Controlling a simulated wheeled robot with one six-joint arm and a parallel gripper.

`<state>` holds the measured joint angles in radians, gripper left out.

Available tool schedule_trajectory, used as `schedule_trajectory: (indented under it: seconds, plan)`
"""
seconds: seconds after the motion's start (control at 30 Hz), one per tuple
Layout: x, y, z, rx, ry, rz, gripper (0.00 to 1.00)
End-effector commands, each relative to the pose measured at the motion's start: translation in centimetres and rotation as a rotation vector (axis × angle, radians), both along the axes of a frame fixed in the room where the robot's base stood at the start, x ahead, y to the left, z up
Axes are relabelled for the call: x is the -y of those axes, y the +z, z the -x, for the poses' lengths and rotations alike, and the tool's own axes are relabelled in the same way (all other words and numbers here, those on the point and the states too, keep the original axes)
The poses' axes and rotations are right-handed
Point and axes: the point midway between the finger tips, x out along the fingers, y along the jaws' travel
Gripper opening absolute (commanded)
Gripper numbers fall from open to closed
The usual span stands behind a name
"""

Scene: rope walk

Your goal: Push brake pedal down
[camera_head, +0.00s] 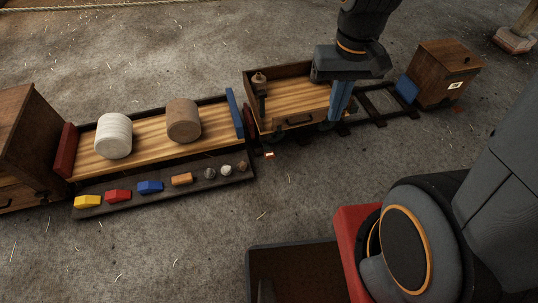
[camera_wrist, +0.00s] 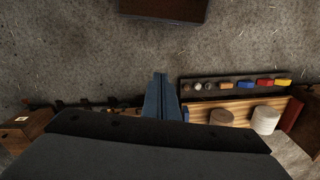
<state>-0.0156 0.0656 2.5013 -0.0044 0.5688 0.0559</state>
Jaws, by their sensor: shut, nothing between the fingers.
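A small orange-and-white piece (camera_head: 269,155) sits low by the near left corner of the wooden cart (camera_head: 308,122); it may be the brake pedal, but it is too small to tell. My gripper (camera_head: 335,120) points down at the right end of the cart, its blue fingers together and empty. The fingers hide part of the cart's right end. In the wrist view my gripper (camera_wrist: 160,78) shows over the floor side of the cart, and its body covers most of the cart. I cannot make out the pedal there.
Left of the cart is a plank bed with a white roll (camera_head: 114,135) and a brown roll (camera_head: 183,121). A dark strip (camera_head: 130,207) before it holds coloured blocks. Rails (camera_head: 375,104) run right to a wooden box (camera_head: 444,73).

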Motion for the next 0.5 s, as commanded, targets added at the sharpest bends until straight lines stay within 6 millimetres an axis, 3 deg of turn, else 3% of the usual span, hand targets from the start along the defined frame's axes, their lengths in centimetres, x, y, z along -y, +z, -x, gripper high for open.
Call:
schedule_trajectory:
  seconds: [0.03,0.5]
  plan:
    - [-0.2,-2.0,-1.5,-0.001,-0.010,0.002,0.00]
    - [-2.3,-15.1,-13.4,0.020,-0.124,0.021,0.00]
